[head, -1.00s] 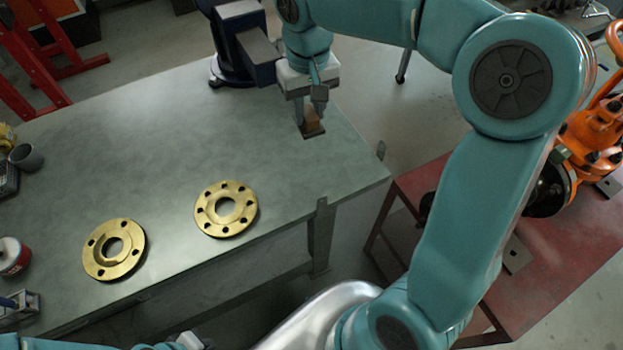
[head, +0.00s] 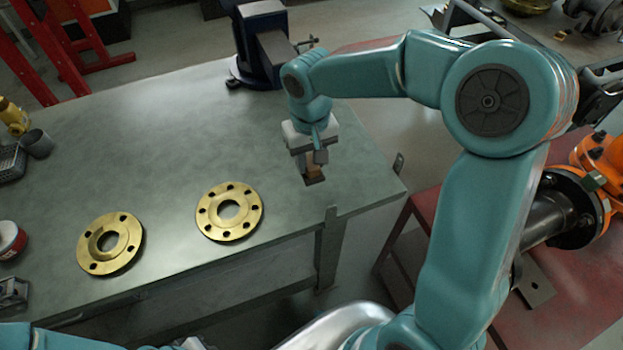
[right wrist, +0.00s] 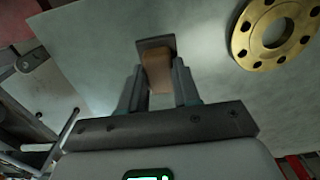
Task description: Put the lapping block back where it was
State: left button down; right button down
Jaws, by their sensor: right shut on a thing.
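The lapping block is a brown block with a dark plate at its end. In the head view the block (head: 314,173) is at the right part of the bench top, below my right gripper (head: 313,165). In the right wrist view the block (right wrist: 157,72) sits between the two fingers of the right gripper (right wrist: 158,88), with its dark plate (right wrist: 155,44) beyond the fingertips. The right gripper is shut on it. Whether the plate touches the bench is hard to tell. My left gripper is not in view; only part of the left arm shows at the lower left.
Two brass flanges (head: 110,243) (head: 230,211) lie on the grey bench (head: 170,130). A blue vise (head: 262,45) stands at the back. A grey cup (head: 37,144) and a red-white can (head: 10,240) are at the left. A red table (head: 570,270) with an orange valve (head: 600,160) stands right.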

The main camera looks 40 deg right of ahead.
notch_tip(320, 180, down, 7)
jog(key=shift+d+f, duration=0.1)
dwell(0.3)
jog(key=shift+b, duration=0.3)
jog(key=shift+f, duration=0.2)
jog(key=c, duration=0.8)
grip_release()
jog(key=shift+r, duration=0.1)
